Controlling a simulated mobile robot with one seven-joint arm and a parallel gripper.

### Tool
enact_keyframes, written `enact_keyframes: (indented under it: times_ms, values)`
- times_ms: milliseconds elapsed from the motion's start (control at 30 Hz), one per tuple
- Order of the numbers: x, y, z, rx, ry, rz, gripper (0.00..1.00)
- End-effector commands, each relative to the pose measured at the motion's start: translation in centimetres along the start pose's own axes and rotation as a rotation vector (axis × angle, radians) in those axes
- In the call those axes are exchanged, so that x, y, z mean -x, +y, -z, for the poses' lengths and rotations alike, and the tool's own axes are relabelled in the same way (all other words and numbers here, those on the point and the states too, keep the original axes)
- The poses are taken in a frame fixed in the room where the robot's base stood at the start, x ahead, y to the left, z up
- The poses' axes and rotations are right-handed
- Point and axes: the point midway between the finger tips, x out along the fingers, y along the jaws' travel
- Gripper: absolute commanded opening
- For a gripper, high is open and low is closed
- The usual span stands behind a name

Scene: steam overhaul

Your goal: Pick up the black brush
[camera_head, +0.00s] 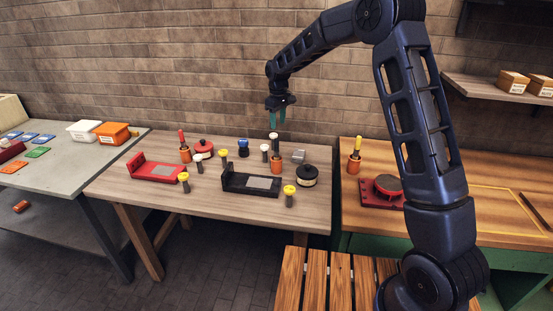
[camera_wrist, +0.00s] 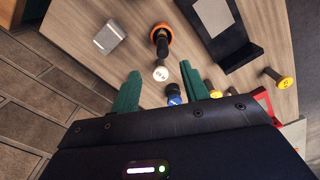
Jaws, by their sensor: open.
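The black brush (camera_head: 275,146) stands upright in an orange cup (camera_head: 277,162) towards the back right of the middle table. In the wrist view the brush (camera_wrist: 162,44) is seen from above, its dark handle rising from the orange cup. My gripper (camera_head: 277,118) is open and empty, pointing down above the brush with a clear gap. In the wrist view its green fingers (camera_wrist: 160,75) are apart, and the brush lies beyond their tips. The lower end of the brush is hidden in the cup.
Close by stand a white-topped piece (camera_head: 264,151), a blue piece (camera_head: 243,148), a grey block (camera_head: 298,156), a black tray (camera_head: 249,185) and a round black tin (camera_head: 307,176). Red (camera_head: 182,137) and yellow (camera_head: 357,142) brushes stand in similar cups. A brick wall rises behind.

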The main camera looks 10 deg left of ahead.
Motion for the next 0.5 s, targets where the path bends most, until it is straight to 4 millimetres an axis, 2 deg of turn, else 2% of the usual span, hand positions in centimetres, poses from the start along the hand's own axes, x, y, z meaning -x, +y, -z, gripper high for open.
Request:
enact_keyframes:
  times_ms: [100, 267, 500]
  values:
    - [-0.9, -0.4, 0.9, 0.016, -0.005, 0.004, 0.45]
    - [-1.9, -0.5, 1.1, 0.019, -0.006, 0.004, 0.45]
    - [-5.2, -0.6, 1.0, 0.02, -0.008, 0.005, 0.45]
